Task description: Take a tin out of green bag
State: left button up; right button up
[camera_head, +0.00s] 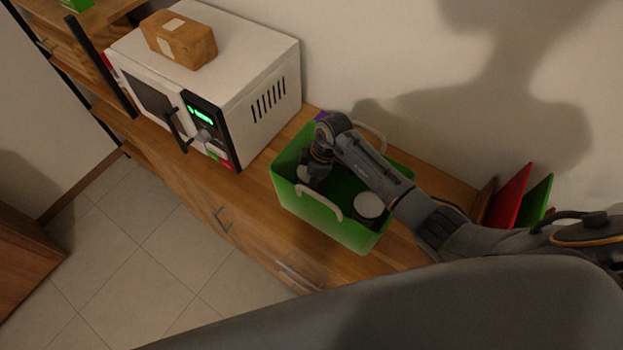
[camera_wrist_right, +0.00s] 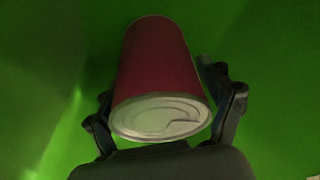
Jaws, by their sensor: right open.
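The green bag (camera_head: 345,228) stands open at the top on the wooden counter, with light handles. My right gripper (camera_head: 312,182) is down inside the left part of the bag. In the right wrist view, a red tin (camera_wrist_right: 160,65) with a pale metal end lies between the two open fingers of my right gripper (camera_wrist_right: 165,100). The fingers are on either side of it, and I cannot tell whether they touch it. In the head view, a round pale tin top (camera_head: 369,205) shows in the right part of the bag. My left gripper is not in view.
A white microwave (camera_head: 255,55) with a brown package (camera_head: 180,40) on top stands left of the bag. Red (camera_head: 509,195) and green (camera_head: 537,198) upright boards stand at the right. The wall is close behind the bag. Counter shows free at its front edge.

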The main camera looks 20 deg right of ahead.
jog(key=c, duration=1.2)
jog(key=shift+c, duration=0.7)
jog(key=shift+r, duration=0.1)
